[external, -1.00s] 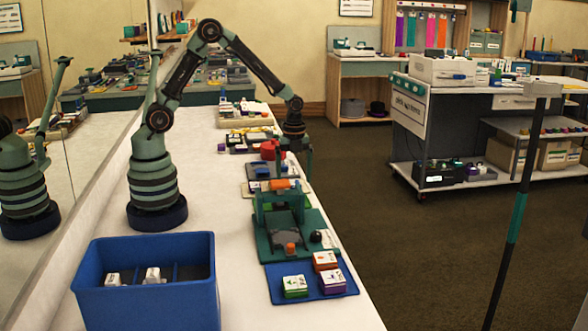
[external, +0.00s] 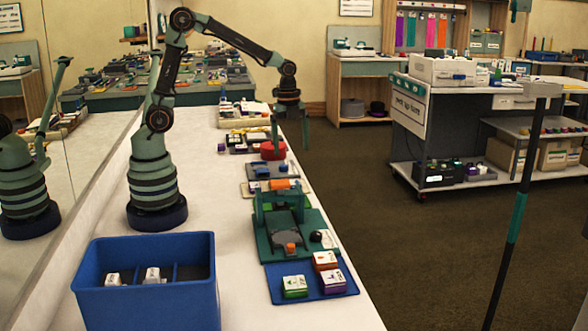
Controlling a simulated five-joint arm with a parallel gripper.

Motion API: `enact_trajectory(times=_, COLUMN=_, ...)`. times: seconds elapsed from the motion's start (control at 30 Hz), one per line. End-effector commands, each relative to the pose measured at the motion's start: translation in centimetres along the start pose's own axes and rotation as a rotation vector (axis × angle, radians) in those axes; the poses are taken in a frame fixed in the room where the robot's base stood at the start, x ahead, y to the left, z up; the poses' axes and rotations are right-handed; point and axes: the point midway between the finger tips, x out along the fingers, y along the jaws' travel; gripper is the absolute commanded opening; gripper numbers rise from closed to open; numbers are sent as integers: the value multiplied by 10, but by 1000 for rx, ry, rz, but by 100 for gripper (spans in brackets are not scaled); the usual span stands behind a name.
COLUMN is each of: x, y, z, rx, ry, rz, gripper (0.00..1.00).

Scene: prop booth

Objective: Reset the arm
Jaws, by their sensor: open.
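My gripper (external: 291,133) hangs from the end of my arm, pointing down, above the far part of the white bench (external: 226,262). Its two fingers are spread apart with nothing between them. It is above and close to a red round object (external: 272,150); whether it is directly over it I cannot tell. My arm rises from its base on the bench, bends at the top and reaches out to the right.
A blue bin (external: 148,290) with white items stands at the front left. A green fixture (external: 283,240) and a blue mat (external: 335,294) with several small boxes lie at the front right. A mirror (external: 85,110) runs along the left. A dark pole (external: 515,220) stands at right.

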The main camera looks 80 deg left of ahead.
Motion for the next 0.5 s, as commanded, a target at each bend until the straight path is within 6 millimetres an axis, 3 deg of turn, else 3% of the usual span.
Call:
enact_trajectory(times=0.2, x=-50, y=30, z=-7, rx=-403, ry=44, rz=-132, gripper=96)
enact_trajectory(times=0.5, x=-88, y=78, z=-12, rx=-976, ry=199, rz=-264, gripper=96)
